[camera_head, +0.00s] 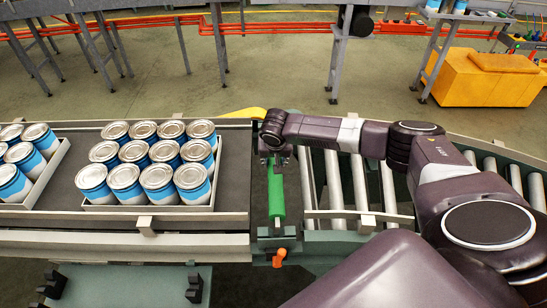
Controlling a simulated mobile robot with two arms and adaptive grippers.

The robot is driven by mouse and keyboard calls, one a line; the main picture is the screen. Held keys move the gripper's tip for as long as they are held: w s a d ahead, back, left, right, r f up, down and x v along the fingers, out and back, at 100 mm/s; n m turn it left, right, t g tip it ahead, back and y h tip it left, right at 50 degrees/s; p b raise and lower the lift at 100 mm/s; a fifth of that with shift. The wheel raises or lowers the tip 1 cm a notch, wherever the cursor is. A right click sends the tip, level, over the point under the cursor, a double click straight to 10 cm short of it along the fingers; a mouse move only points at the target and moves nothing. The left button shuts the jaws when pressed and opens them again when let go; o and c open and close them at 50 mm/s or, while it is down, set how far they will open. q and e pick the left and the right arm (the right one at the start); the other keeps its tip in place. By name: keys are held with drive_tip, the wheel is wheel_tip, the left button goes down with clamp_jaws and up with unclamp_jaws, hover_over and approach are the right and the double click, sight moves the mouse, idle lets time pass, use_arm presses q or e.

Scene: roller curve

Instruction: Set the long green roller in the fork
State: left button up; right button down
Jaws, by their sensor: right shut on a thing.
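The long green roller (276,195) lies lengthwise in the gap between the belt's end and the grey rollers. My right gripper (275,160) is shut on its far end, reaching in from the right. The gripper hides that far end. The roller's near end points toward the near rail, close to a small bracket (277,232) above an orange handle (279,258). I cannot tell whether this bracket is the fork, or whether the roller's end touches it. My left gripper is not in view.
Trays of blue-and-white cans (150,207) stand on the dark belt (235,170) at left. Grey rollers (335,185) curve away to the right. Two black holders (52,285) (194,288) stand on a grey-green shelf (120,287) in front. A yellow crate (490,80) is behind at right.

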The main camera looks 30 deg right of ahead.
drive_tip(key=shift+w+f, duration=0.1)
drive_tip(key=shift+f, duration=0.05)
drive_tip(key=shift+w+f+b, duration=0.1)
drive_tip(key=shift+f+b, duration=0.2)
drive_tip(key=shift+b, duration=0.15)
wheel_tip(320, 180, down, 3)
drive_tip(key=b, duration=0.3)
drive_tip(key=shift+w+r, duration=0.1)
drive_tip(key=shift+f+b, duration=0.3)
drive_tip(key=shift+b, duration=0.05)
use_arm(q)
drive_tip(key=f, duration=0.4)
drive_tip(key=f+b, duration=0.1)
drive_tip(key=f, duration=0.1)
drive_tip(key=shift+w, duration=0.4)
use_arm(e)
wheel_tip(320, 180, down, 3)
drive_tip(key=shift+r, duration=0.2)
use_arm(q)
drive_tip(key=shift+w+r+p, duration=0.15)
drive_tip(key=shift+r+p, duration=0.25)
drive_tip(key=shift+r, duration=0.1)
use_arm(e)
drive_tip(key=shift+r, duration=0.1)
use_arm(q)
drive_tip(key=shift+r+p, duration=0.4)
use_arm(e)
drive_tip(key=shift+f, duration=0.35)
